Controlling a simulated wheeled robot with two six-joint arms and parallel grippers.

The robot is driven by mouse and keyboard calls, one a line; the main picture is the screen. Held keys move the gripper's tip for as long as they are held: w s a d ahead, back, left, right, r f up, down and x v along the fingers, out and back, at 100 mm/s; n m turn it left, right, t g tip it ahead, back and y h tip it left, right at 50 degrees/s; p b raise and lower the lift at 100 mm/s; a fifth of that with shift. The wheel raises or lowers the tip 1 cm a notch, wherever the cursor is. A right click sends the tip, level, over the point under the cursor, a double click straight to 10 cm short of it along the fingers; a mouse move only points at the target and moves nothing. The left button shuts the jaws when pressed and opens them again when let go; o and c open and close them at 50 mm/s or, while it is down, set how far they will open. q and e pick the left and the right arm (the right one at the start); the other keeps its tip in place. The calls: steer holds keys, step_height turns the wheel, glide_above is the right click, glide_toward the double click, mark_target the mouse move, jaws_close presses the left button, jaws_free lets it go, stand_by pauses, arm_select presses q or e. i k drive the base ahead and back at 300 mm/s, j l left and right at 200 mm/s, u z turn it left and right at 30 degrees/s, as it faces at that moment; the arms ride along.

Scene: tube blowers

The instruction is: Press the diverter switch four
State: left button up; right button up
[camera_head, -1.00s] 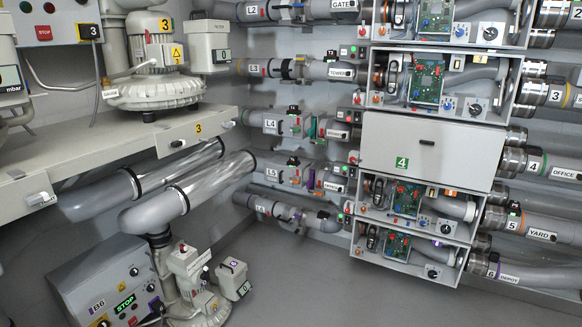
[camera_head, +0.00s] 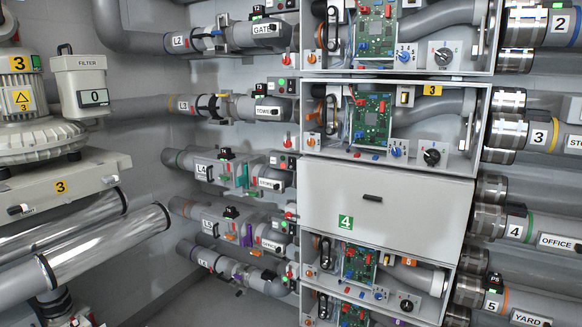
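The box marked with a green 4 (camera_head: 346,222) has its light grey front cover (camera_head: 400,215) shut, with a dark handle (camera_head: 372,198) near its top. Whatever sits behind this cover is hidden, so I see no diverter switch of line four. To its left, the L4 pipe (camera_head: 205,171) carries a green-banded fitting and ends near a small red and green button box (camera_head: 283,162). Neither of my grippers shows in the head view.
Open boxes with circuit boards (camera_head: 371,120) and knobs sit above and below the shut cover. Blower 3 (camera_head: 30,105) stands on a shelf at the left, with shiny pipes (camera_head: 105,240) below it. The OFFICE pipe (camera_head: 545,232) runs off to the right.

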mark_target(291, 162)
steer(key=i+j, duration=0.2)
steer(key=i, duration=0.55)
steer(key=i+j+u, duration=0.1)
steer(key=i, duration=0.6)
steer(key=i+j, duration=0.25)
steer(key=i, duration=0.5)
